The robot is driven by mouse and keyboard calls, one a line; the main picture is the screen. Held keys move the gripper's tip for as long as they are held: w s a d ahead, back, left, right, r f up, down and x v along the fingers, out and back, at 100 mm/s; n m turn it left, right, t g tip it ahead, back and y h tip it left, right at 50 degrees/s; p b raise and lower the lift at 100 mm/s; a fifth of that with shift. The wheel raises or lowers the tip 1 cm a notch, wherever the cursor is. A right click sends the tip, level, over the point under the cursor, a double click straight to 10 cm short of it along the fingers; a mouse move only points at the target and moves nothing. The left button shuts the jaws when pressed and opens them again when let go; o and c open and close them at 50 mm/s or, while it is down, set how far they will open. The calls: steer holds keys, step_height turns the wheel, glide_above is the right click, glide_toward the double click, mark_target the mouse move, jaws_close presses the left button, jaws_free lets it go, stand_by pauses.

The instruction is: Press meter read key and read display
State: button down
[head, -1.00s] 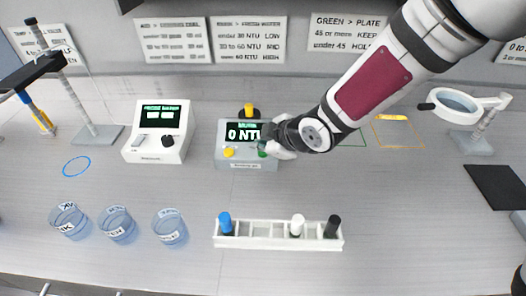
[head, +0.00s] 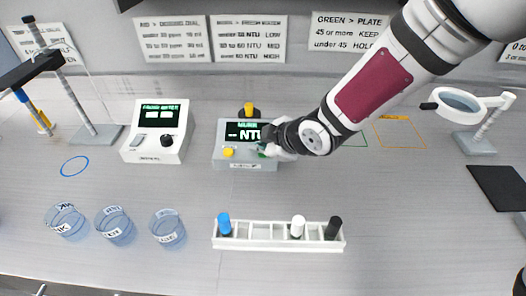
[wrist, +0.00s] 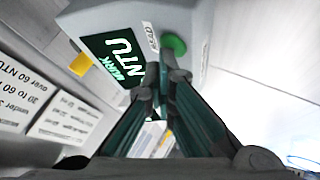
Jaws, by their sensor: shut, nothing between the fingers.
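The grey turbidity meter (head: 232,163) stands on the bench, and its dark display (head: 240,132) reads dashes followed by NTU in pale characters. In the wrist view the meter (wrist: 186,16) fills the top, with its display (wrist: 115,52) turned on its side and partly hidden by my fingers. The round green key (wrist: 174,46), beside a READ label (wrist: 150,37), shows just beyond my fingertips. My gripper (wrist: 165,80) is shut and empty, its tips close to the key's edge; I cannot tell whether they touch. In the head view my gripper (head: 270,151) covers the meter's right front.
A white meter (head: 157,146) stands left. A vial rack (head: 278,243) and three beakers (head: 115,226) are in front. A magnifier lamp (head: 458,103) is at right.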

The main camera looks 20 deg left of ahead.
mark_target(261, 155)
steer(key=shift+r, duration=0.1)
steer(key=shift+r+p, duration=0.75)
steer(key=shift+p, duration=0.05)
steer(key=shift+r+p, duration=2.25)
steer(key=shift+r, duration=0.3)
stand_by(0.5)
